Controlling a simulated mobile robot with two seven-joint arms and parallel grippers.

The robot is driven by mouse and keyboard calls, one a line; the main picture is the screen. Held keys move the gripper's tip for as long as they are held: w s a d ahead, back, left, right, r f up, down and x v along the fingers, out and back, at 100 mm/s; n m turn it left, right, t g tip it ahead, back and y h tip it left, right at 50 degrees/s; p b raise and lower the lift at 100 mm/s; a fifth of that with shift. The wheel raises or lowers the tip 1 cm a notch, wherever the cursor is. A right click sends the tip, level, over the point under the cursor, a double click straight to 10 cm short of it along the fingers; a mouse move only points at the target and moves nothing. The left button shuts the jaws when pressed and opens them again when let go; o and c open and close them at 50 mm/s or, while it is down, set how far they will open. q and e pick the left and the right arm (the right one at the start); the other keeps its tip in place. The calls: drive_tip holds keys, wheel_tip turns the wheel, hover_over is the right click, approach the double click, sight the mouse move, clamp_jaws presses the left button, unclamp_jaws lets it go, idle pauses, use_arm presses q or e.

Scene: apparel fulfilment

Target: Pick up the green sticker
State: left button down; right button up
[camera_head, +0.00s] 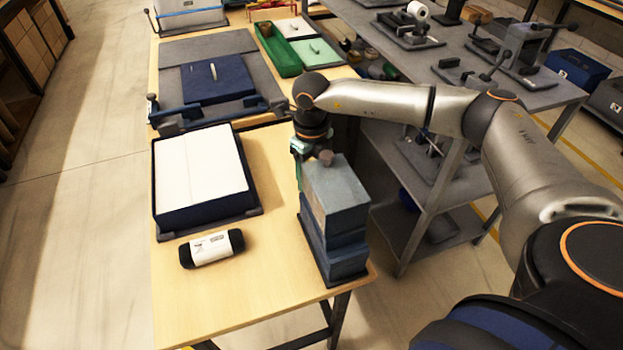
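My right arm reaches in from the right. Its gripper (308,150) points down at the left back edge of a stack of blue-grey boxes (335,195) on the wooden table's right side. A small green patch (298,147) shows at this gripper, but I cannot tell whether it is the green sticker or part of the gripper. The fingertips are mostly hidden, so I cannot tell whether they are open or shut. A flat green sheet (315,52) lies farther back, next to a white one (293,28). My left gripper is not in view.
A dark-blue flat item (216,80) and a green tray (277,50) lie behind. Grey shelving (470,60) stands right. The front table area is clear.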

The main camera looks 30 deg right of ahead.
drive_tip(key=shift+r, duration=0.35)
wheel_tip(320, 180, up, 15)
drive_tip(key=s+p, duration=0.3)
drive_tip(key=shift+a+p, duration=0.3)
drive_tip(key=shift+a, duration=0.05)
drive_tip(key=shift+f, duration=0.1)
